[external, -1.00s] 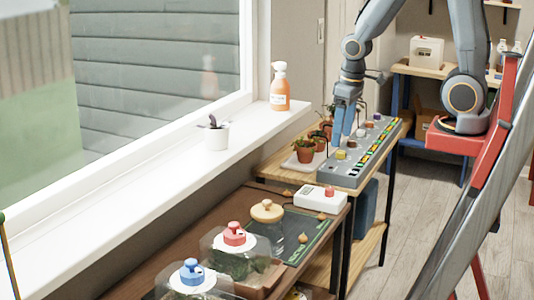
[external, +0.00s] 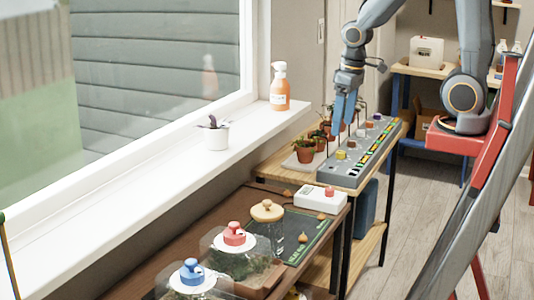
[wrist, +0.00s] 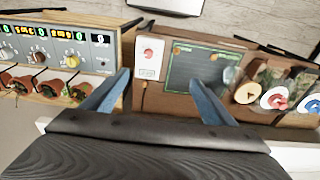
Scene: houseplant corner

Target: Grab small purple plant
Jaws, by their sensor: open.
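The small purple plant (external: 212,122) has dark purple leaves and stands in a white pot (external: 217,136) on the white window sill, left of centre in the external view. I cannot make it out in the wrist view. My gripper (external: 344,118) has blue fingers and points down over the grey control panel, well to the right of the plant and away from the sill. In the wrist view the two fingers of my gripper (wrist: 159,76) are spread wide with nothing held between them.
Several terracotta pots (external: 304,150) stand beside the grey panel (external: 350,165). On the brown bench are a white box (external: 320,199), a green mat (external: 308,236) and lidded glass jars (external: 235,237). The sill around the plant is clear.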

